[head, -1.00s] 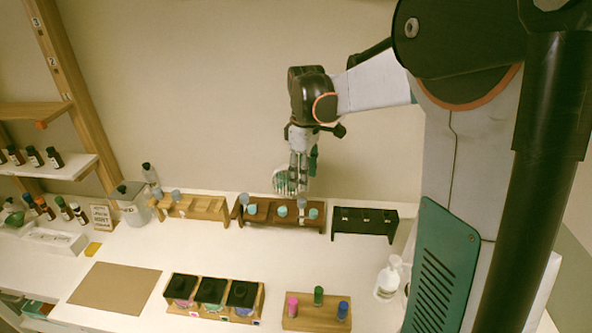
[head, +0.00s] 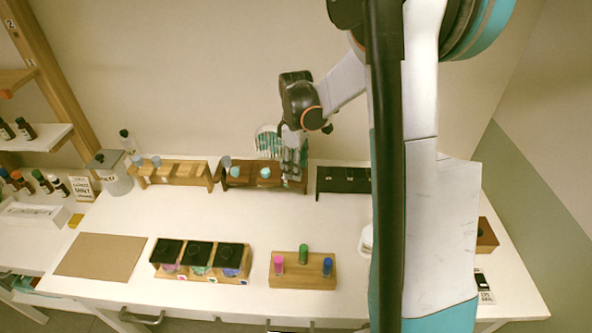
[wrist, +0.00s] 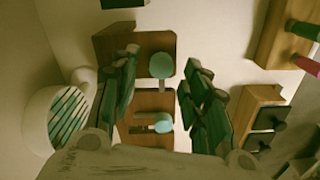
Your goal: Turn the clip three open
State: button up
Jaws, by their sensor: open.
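A brown wooden rack (head: 250,184) stands at the back of the table with rounded teal pieces on it, one at its left (head: 235,171) and one near its middle (head: 265,173). I see no number marks, so I cannot tell which piece is clip three. My gripper (head: 291,178) is over the rack's right end, hiding that part. In the wrist view my gripper (wrist: 160,85) is open and empty. One teal piece (wrist: 162,65) shows between the fingertips, and another teal piece (wrist: 163,123) on a short stem lies between the fingers. Contact cannot be told.
A white round thing with teal stripes (head: 268,140) stands close behind the rack. A light wooden rack (head: 178,178) is left and a black rack (head: 345,182) right. Black-lidded jars (head: 199,255) and a wooden block (head: 303,270) are in front. The middle table is clear.

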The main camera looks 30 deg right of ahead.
jog(key=shift+f, duration=0.65)
grip_shut()
